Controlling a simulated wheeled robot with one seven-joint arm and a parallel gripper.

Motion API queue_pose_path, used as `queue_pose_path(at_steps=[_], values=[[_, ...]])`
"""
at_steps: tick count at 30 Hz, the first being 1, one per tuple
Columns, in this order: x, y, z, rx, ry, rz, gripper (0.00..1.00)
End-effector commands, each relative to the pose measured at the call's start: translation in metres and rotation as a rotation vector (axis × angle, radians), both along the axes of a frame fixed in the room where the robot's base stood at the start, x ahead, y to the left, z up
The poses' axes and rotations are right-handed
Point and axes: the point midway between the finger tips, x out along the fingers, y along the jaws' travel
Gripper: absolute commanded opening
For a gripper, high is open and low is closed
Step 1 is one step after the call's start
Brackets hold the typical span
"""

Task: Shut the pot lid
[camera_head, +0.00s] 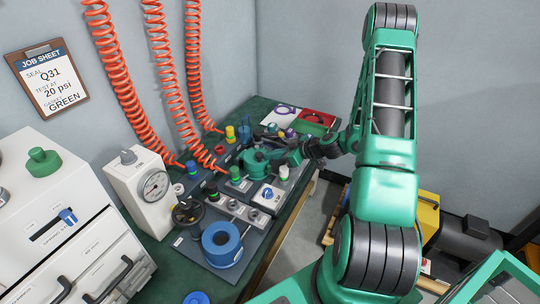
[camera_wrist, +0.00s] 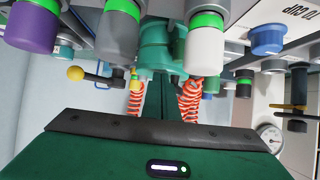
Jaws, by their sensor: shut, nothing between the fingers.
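A green pot-like fitting (camera_head: 254,163) stands on the bench among the test fittings, just left of my gripper. Its lid is too small and too crowded to make out apart from the body, so I cannot tell its angle. My gripper (camera_head: 294,157) is at the end of the arm, low over the bench, close to the pot; I cannot tell if it touches. In the wrist view, a green housing and dark bar fill the lower part, and a green metal body (camera_wrist: 155,45) shows behind, upper middle. My gripper is shut and holds nothing.
Capped fittings crowd around: a white cap (camera_wrist: 205,50), a purple cap (camera_wrist: 33,27) and a blue cap (camera_wrist: 267,39). A blue ring (camera_head: 221,243) and a gauge box (camera_head: 142,192) stand at the front left. Orange coiled hoses (camera_head: 172,80) hang behind.

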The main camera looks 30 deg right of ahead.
Motion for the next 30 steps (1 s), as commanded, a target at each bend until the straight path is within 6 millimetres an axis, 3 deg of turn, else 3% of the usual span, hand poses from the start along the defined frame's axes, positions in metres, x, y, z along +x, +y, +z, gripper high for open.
queue_pose_path(at_steps=[1, 12, 25, 30], values=[[-0.009, -0.006, -0.019, -0.016, 0.035, -0.005, 0.0], [-0.006, -0.005, -0.037, -0.013, 0.051, -0.002, 0.0], [-0.001, -0.004, -0.044, -0.011, 0.062, -0.001, 0.0], [0.001, -0.002, -0.031, -0.008, 0.053, 0.0, 0.0]])
